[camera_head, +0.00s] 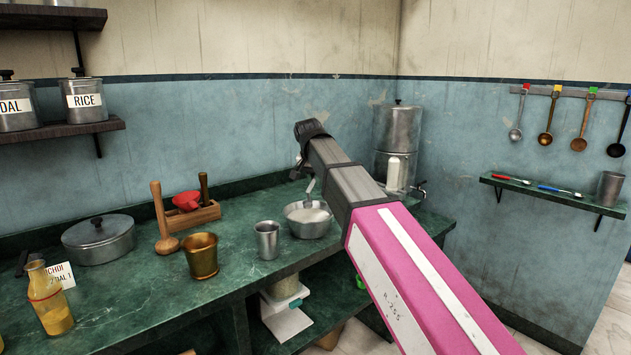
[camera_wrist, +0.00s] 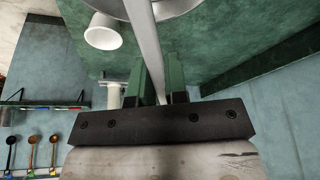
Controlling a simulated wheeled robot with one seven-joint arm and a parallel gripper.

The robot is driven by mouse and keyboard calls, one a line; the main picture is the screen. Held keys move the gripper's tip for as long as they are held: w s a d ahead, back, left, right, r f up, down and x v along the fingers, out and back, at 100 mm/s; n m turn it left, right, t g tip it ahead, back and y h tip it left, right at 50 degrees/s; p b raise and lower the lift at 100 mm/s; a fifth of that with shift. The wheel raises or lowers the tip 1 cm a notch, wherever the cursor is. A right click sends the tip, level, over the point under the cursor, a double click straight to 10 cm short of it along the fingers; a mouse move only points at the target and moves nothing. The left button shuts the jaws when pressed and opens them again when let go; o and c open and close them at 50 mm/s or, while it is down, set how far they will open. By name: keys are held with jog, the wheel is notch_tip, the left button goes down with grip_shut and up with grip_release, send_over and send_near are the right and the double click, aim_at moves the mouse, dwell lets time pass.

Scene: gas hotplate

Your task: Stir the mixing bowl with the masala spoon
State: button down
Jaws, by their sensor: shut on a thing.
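The silver mixing bowl (camera_head: 310,231) stands upright on the green counter, below the end of my arm. Its edge also shows at the top of the wrist view (camera_wrist: 178,7). My gripper (camera_wrist: 157,78) is shut on a thin grey metal handle, which I take for the masala spoon (camera_wrist: 149,45). The handle runs from between the green fingers toward the bowl. In the head view, a short piece of the spoon (camera_head: 311,186) shows just above the bowl. The spoon's head is hidden, so I cannot tell whether it touches the bowl. My arm partly hides my gripper in the head view.
A steel tumbler (camera_head: 267,240) stands close left of the bowl, with a brass pot (camera_head: 202,257) further left. A wooden rack (camera_head: 192,216) and a lidded pot (camera_head: 98,240) stand behind. A tall steel water filter (camera_head: 397,130) stands behind my arm. Several ladles hang at right.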

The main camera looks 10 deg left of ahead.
jog(key=shift+r, duration=2.2)
jog(key=shift+s+f, duration=0.1)
